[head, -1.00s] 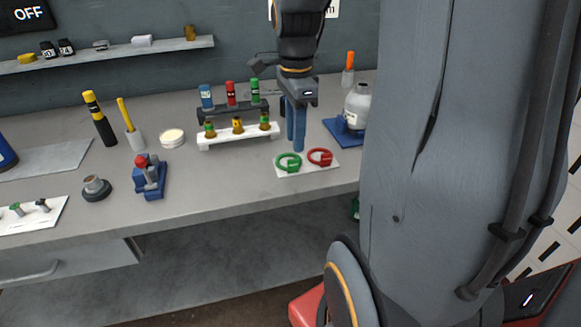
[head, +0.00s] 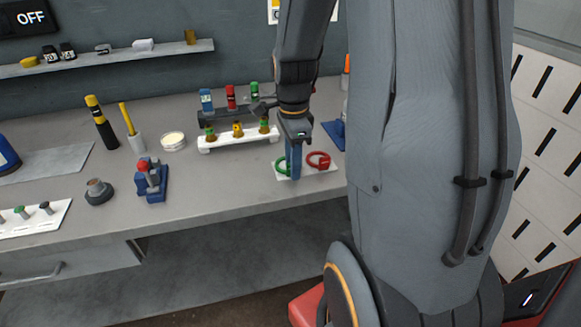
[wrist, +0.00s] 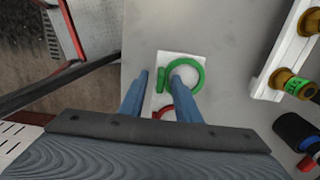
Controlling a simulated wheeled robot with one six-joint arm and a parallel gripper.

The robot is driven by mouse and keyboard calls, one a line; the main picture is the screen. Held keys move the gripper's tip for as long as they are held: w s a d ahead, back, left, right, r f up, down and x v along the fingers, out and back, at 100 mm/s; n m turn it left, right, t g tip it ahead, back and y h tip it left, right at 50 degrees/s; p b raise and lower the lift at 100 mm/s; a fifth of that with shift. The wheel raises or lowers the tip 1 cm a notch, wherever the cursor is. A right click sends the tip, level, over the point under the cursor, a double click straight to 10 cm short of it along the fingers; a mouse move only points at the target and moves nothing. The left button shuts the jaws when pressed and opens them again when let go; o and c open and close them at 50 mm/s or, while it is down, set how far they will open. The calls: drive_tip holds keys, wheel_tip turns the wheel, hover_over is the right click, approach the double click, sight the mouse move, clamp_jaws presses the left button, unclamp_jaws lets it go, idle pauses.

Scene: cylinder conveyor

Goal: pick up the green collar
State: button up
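The green collar (head: 278,167) lies on a small white plate (head: 308,172) near the bench's front edge, beside the red collar (head: 319,160). My gripper (head: 292,174) points down over the green collar and partly hides it in the head view. In the wrist view my gripper (wrist: 160,76) is open, with its two blue fingers apart. The green collar (wrist: 201,72) shows just beyond the fingertips. Its small tab (wrist: 163,79) appears between the fingers, and the right fingertip overlaps the ring's opening. I cannot tell whether the fingers touch it. The red collar (wrist: 162,114) is mostly hidden.
A white rack (head: 228,144) with brass pieces stands just behind the plate, with a dark rack of coloured cylinders behind it. A blue fixture (head: 150,180) and a grey round part (head: 98,191) are to the left. The bench between fixture and plate is clear.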

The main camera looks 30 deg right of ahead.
clamp_jaws()
